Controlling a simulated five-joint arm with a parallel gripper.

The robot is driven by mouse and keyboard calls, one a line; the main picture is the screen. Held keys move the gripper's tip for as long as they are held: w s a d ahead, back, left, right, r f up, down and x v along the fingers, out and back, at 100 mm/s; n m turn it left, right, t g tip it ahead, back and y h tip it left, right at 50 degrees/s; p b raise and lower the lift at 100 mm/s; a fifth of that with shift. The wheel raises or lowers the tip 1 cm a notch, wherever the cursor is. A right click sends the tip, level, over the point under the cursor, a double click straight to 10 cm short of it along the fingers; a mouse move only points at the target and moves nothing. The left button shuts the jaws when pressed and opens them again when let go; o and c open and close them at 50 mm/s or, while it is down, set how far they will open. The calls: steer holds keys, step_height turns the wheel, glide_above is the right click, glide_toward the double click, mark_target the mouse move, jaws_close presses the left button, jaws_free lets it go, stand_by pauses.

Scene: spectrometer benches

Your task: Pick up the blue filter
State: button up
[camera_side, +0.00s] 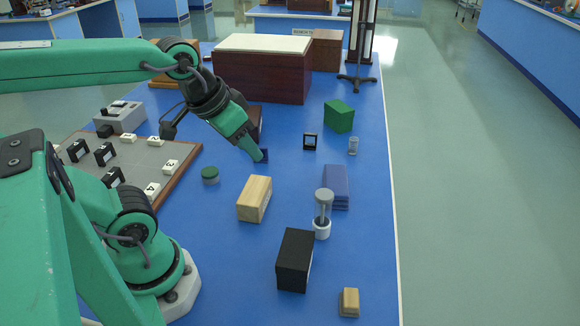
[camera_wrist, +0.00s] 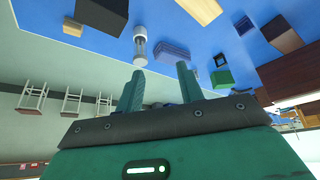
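My gripper (camera_side: 258,154) hangs over the middle of the bench in the side view, pointing down and right. In the wrist view its two fingers (camera_wrist: 160,70) stand apart, with no object seen between their tips.
A blue stacked block (camera_side: 335,187), a glass cylinder (camera_side: 323,208), a wooden block (camera_side: 254,198), a black box (camera_side: 294,260) and a green block (camera_side: 339,116) stand around. A grey board (camera_side: 140,160) with numbered slots lies left. Blue bench top is clear between them.

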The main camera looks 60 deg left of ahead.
steer(key=w+a+n+g, duration=0.1)
steer(key=w+a+n, duration=0.4)
steer(key=w+n, duration=0.2)
steer(key=n+g, duration=0.4)
steer(key=n, duration=1.6)
glide_above(262, 148)
step_height(262, 148, down, 16)
steer(key=shift+r, duration=0.2)
steer(key=shift+a+f, duration=0.4)
steer(key=shift+f, duration=1.3)
steer(key=shift+s+d+f, duration=0.1)
steer(key=shift+s+f, duration=0.05)
steer(key=shift+f, duration=2.45)
